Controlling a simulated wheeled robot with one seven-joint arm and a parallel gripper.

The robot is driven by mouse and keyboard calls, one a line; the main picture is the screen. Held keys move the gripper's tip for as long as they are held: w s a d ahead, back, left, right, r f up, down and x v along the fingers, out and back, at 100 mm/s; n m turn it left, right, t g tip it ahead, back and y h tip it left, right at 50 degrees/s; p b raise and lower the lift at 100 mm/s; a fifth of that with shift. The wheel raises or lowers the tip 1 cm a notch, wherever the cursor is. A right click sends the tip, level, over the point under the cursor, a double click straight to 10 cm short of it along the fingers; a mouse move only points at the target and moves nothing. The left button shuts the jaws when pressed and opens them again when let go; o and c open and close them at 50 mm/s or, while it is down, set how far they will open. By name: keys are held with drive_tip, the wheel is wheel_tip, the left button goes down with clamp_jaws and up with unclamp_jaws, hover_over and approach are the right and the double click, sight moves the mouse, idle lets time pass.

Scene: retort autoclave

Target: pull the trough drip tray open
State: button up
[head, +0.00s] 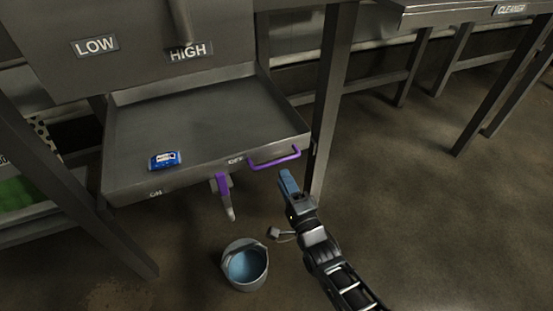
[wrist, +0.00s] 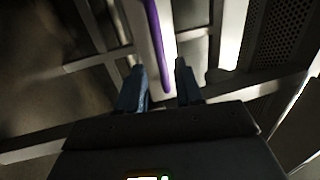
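The drip tray (head: 215,115) is a shallow grey metal tray that juts out below the panel marked LOW and HIGH. Its purple bar handle (head: 274,162) is on the right part of its front face. My gripper (head: 287,174) is just in front of and below the handle's right end in the head view. In the wrist view my gripper (wrist: 160,65) is open, its two blue-grey fingers apart. The purple handle (wrist: 155,40) shows in the gap between them, with no finger visibly touching it. I cannot tell whether the handle is between the fingertips in depth.
A blue can (head: 165,159) lies in the tray near its front edge. A purple-handled valve (head: 223,187) hangs under the tray, above a bucket (head: 246,266) on the floor. A frame leg (head: 330,100) stands close right of the tray. The floor at right is clear.

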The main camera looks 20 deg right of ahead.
sight(276, 161)
drive_tip(key=w, duration=0.3)
drive_tip(key=w+r+b, duration=0.1)
drive_tip(key=w, duration=0.3)
drive_tip(key=shift+r, duration=0.15)
clamp_jaws()
drive_tip(key=shift+s, duration=0.1)
idle(0.3)
